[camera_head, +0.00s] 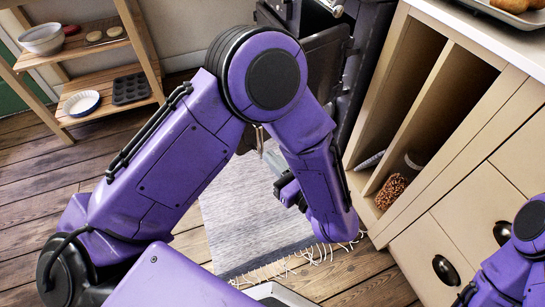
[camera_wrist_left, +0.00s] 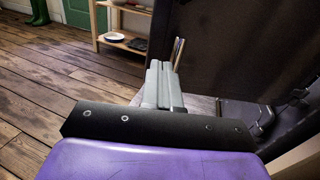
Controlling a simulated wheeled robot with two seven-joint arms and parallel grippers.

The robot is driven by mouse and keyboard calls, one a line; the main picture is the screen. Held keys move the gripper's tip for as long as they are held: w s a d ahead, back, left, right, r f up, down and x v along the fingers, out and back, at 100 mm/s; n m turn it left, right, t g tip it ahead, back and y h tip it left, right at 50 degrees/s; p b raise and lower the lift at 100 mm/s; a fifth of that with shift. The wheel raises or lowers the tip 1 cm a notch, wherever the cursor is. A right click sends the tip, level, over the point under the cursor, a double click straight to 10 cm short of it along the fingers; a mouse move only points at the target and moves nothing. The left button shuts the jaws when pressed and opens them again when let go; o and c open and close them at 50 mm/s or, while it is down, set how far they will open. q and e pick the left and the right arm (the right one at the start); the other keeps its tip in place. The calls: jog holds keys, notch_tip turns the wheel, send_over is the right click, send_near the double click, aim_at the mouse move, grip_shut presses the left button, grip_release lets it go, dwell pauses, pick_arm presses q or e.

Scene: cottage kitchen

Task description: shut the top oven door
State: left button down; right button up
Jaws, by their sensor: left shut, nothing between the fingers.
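The oven is a black range, partly visible at the top of the head view behind my left arm. A dark door panel (camera_head: 326,52) stands open from it; I cannot tell for sure that it is the top door. A large dark panel (camera_wrist_left: 240,45) fills the upper right of the left wrist view, with a brass-coloured bar (camera_wrist_left: 178,54) at its left edge. My left gripper (camera_head: 270,160) is shut and empty, its grey fingers (camera_wrist_left: 160,68) pointing toward that bar. Contact cannot be made out. My right arm enters at the lower right; its gripper is not visible.
A beige cabinet (camera_head: 480,190) with open slots stands right of the oven, under a white counter with a tray (camera_head: 520,10). A wooden shelf (camera_head: 95,55) with bowls and a muffin tin is at the left. A grey fringed rug (camera_head: 245,220) lies on the plank floor.

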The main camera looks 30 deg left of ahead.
pick_arm(q)
jog(key=x, duration=1)
jog(key=shift+w+a, duration=0.15)
jog(key=shift+a, duration=0.2)
